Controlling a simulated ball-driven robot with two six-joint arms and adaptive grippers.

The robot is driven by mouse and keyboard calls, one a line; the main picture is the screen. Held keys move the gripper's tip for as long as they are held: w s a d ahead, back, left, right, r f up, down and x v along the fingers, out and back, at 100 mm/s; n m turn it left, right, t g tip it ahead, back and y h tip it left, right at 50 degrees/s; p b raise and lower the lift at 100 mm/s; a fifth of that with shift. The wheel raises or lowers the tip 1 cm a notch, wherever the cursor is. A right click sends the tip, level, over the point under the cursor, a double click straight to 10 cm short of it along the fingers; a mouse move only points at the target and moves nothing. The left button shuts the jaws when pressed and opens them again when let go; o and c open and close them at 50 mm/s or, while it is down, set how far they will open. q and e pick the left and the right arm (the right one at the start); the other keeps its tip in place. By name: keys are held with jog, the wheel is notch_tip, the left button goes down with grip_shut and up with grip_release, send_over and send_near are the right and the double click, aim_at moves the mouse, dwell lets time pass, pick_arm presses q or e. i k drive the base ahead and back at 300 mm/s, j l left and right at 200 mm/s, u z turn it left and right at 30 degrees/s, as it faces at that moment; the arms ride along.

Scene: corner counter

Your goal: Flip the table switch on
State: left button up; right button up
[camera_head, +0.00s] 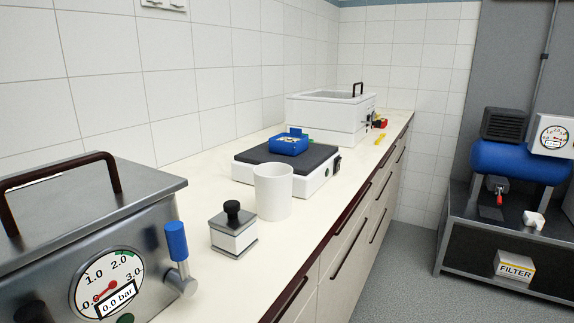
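A low white device with a dark flat top (247,156) stands on the counter, in the middle of the view. A blue tray (288,146) sits on that top. On the device's right-hand face are a small dark part (337,164), which may be the switch, and a green round part (327,172). Both are too small to tell which position the switch is in. A white cup (272,191) stands in front and hides part of the device's front. Neither of my grippers is in view.
A steel box (150,245) with a gauge reading 0.0 bar and an upright blue lever (176,241) fills the near left. A small black-knobbed block (233,236) stands by the cup. A blue compressor (515,162) is at right.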

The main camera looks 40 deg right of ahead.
aim_at(337, 163)
jog(key=l+z, duration=0.25)
jog(key=z, duration=0.15)
jog(key=l+z, duration=0.2)
jog(key=z, duration=0.25)
jog(key=i+l+z, duration=0.15)
jog(key=z, duration=0.25)
